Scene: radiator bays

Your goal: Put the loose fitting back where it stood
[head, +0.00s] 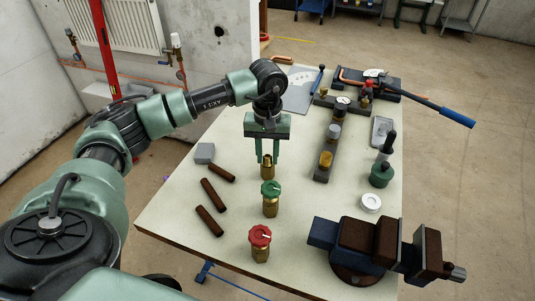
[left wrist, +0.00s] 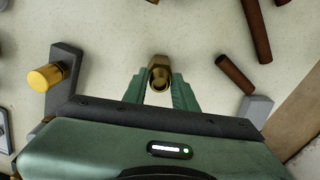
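A bare brass fitting (head: 267,170) stands upright on the workbench, behind a green-capped fitting (head: 270,197) and a red-capped fitting (head: 260,243). My left gripper (head: 267,160) points down over the bare fitting, one finger on each side of its upper part. In the left wrist view the same brass fitting (left wrist: 160,75) sits between the fingertips. The fingers are apart and very close to it; I cannot tell whether they press on it. My right gripper is not in view.
On the workbench (head: 220,232), several dark brown bars (head: 212,193) lie left of the fittings and a grey block (head: 204,153) behind them. A grey rack (head: 322,175) with a yellow-topped part (head: 326,159) stands right. A vise (head: 365,245) occupies the front right, near a white ring (head: 371,203).

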